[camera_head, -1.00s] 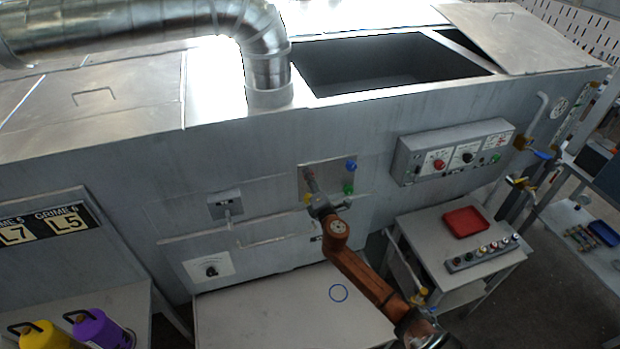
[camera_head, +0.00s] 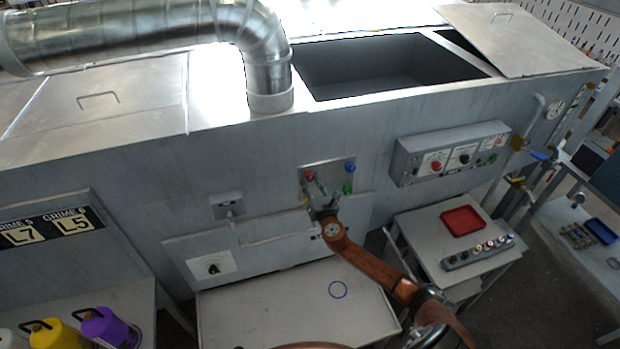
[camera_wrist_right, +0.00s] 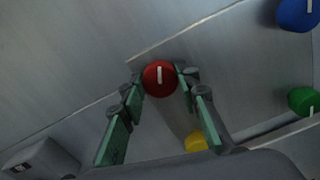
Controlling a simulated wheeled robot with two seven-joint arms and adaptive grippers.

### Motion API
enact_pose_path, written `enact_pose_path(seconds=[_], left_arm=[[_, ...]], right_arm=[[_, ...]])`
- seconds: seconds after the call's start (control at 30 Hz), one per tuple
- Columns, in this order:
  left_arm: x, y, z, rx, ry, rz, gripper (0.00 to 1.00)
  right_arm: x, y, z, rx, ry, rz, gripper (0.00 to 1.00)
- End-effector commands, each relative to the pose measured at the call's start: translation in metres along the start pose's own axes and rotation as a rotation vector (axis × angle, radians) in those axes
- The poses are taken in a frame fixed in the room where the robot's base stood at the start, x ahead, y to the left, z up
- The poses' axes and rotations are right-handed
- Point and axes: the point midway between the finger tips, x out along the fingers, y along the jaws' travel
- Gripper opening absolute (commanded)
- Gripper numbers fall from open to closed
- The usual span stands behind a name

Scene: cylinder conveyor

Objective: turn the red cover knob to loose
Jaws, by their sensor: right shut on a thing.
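The red cover knob (camera_head: 309,175) sits at the upper left of a small metal plate on the machine's front. In the right wrist view the red knob (camera_wrist_right: 160,77) shows a white mark standing nearly upright. My right gripper (camera_head: 313,184) reaches the plate from below. In the wrist view its green-padded fingers (camera_wrist_right: 160,82) are on either side of the red knob, shut on it. My left gripper is not in view.
On the same plate are a blue knob (camera_head: 350,167), a green knob (camera_head: 347,188) and a yellow knob (camera_wrist_right: 196,142). A control box (camera_head: 450,152) is to the right.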

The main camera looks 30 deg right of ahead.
Motion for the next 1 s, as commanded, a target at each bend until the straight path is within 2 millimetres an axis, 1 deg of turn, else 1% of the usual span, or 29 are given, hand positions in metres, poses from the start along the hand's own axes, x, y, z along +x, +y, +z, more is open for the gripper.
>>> enact_pose_path(seconds=[0.03, 0.2, 0.5, 0.73, 1.0], left_arm=[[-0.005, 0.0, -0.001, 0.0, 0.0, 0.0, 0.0], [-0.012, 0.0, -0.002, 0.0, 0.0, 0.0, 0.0], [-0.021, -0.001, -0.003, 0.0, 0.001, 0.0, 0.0], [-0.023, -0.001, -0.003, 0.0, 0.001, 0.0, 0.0], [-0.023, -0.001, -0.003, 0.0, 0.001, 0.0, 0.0]], right_arm=[[-0.001, 0.0, 0.0, -0.045, 0.003, -0.001, 0.05], [-0.001, -0.001, 0.0, -0.178, 0.003, -0.001, 0.05], [-0.001, 0.0, -0.001, -0.334, 0.003, 0.0, 0.05], [-0.001, -0.001, -0.002, -0.383, 0.004, 0.0, 0.05], [-0.001, -0.001, -0.003, -0.392, 0.004, 0.0, 0.05]])
